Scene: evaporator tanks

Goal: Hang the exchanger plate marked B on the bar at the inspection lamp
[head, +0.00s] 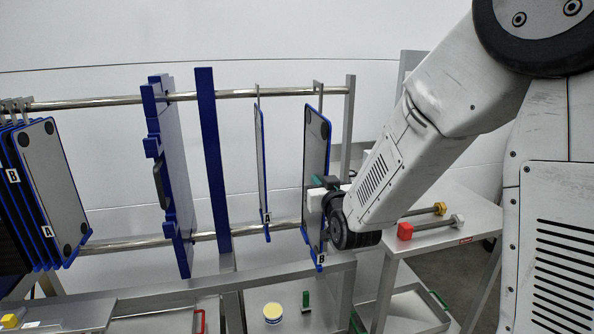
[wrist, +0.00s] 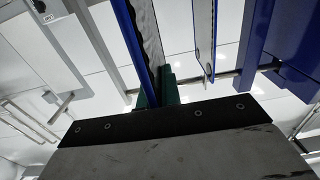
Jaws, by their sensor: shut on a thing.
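The exchanger plate marked B (head: 317,140) is a grey sheet with blue edges, upright near the right end of the rack. Its label is at the lower edge, and its top hook appears at the upper bar (head: 285,93); I cannot tell whether it rests there. My gripper (head: 322,186) is shut on this plate at its right edge. In the wrist view, the green fingers (wrist: 155,86) close around the plate's blue edge (wrist: 126,42). Another plate labelled B shows in the left pack (head: 13,176). I cannot identify the inspection lamp.
A plate marked A (head: 261,160) hangs left of the held plate. Beyond it stand a blue upright (head: 212,150) and a thick blue end plate (head: 172,170). A rack post (head: 348,125) is close on the right. A side table (head: 465,205) holds red and yellow-ended bolts.

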